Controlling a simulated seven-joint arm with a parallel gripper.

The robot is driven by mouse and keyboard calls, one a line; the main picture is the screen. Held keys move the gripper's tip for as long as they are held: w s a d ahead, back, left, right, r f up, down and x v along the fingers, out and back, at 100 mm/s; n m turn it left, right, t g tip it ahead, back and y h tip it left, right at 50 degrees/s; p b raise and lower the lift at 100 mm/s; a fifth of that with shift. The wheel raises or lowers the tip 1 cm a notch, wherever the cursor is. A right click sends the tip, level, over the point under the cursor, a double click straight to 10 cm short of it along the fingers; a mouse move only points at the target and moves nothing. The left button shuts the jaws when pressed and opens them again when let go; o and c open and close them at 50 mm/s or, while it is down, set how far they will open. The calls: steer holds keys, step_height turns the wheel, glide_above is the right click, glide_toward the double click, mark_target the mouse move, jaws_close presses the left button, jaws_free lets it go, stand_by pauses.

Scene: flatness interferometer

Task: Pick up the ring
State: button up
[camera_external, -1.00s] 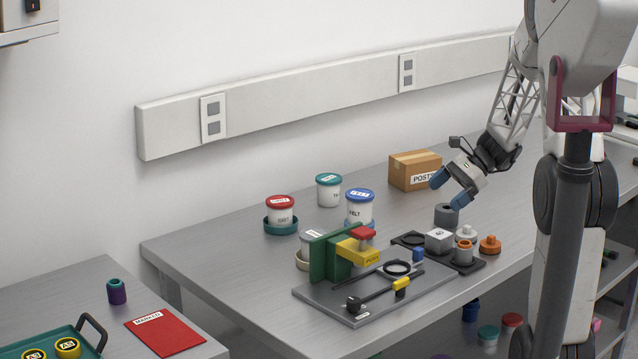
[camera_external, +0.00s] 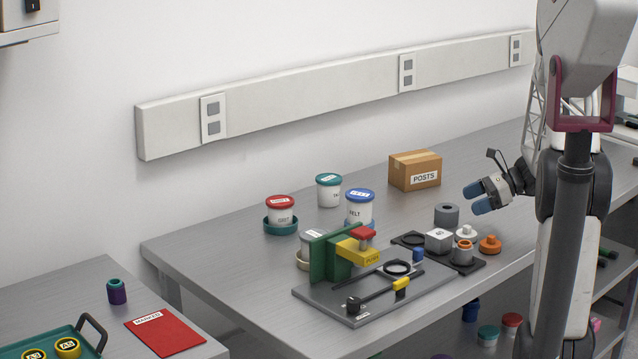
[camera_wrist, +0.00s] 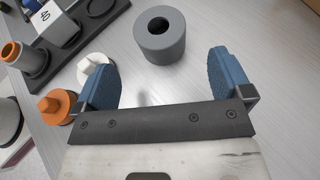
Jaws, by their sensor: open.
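A grey thick-walled ring (camera_external: 446,214) with a central hole stands upright on the bench, at the back edge of the black tray. In the wrist view the grey ring (camera_wrist: 160,42) lies beyond my fingertips, near the middle of the gap. A thin black ring (camera_external: 410,268) also sits on the grey fixture plate; the pictures do not settle which ring is named. My gripper (camera_external: 474,198) is open and empty, above and to the right of the grey ring in the external view. Its two blue fingers (camera_wrist: 167,65) are spread wide and touch nothing.
The black tray (camera_external: 478,264) holds a block marked 40 (camera_external: 439,240) and an orange-topped post (camera_external: 462,253). A white knob (camera_external: 465,232) and an orange knob (camera_external: 490,244) stand close by.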

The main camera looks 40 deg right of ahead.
mark_target(456, 207)
steer(key=shift+x, duration=1.3)
steer(key=shift+x, duration=2.6)
steer(key=c, duration=1)
steer(key=shift+o, duration=0.2)
step_height(456, 207, up, 10)
